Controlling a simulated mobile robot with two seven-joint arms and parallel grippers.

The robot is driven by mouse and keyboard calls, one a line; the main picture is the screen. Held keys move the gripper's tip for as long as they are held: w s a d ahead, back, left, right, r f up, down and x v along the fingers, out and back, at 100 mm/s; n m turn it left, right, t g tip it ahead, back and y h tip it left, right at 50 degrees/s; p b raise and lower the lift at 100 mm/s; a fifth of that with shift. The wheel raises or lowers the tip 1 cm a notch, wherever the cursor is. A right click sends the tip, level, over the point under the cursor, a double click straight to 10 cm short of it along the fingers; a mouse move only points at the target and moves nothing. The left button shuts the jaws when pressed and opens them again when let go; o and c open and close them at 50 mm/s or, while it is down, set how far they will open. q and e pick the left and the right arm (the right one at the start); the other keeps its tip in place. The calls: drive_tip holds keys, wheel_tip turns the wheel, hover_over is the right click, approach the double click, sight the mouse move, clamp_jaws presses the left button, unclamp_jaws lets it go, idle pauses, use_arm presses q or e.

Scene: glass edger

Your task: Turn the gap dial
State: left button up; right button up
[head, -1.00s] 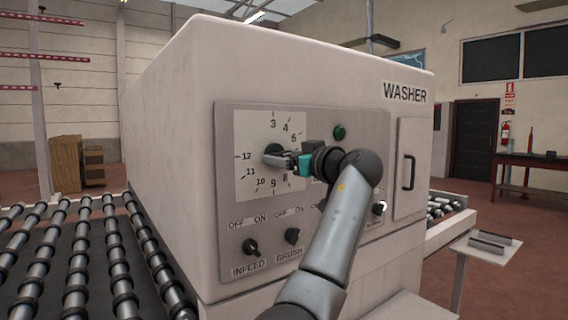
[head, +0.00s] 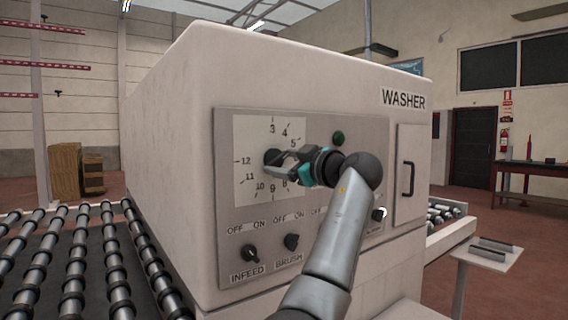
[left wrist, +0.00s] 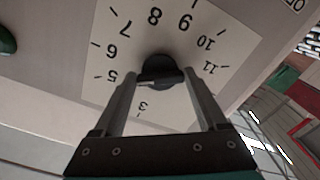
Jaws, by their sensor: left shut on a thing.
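The gap dial (head: 270,157) is a dark round knob on a white numbered scale plate (head: 245,193) on the washer's grey panel. My left gripper (head: 277,160) reaches it from the right, its two fingers on either side of the knob and shut on it. In the left wrist view the dial (left wrist: 158,67) sits between the fingertips (left wrist: 159,80), and the scale numbers appear upside down around it. A light line shows on the knob's bar, but I cannot tell exactly which number it points to. My right gripper is not in view.
Below the dial are the INFEED knob (head: 250,253) and BRUSH knob (head: 291,242). A green button (head: 338,138) sits above my wrist. A door handle (head: 408,176) is at right. A roller conveyor (head: 80,265) runs along the left.

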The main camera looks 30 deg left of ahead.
use_arm(q)
drive_tip(key=o, duration=1.3)
drive_tip(key=v, duration=1.5)
drive_tip(key=shift+d+b, duration=0.15)
drive_tip(key=shift+b, duration=0.15)
drive_tip(key=shift+s, duration=0.1)
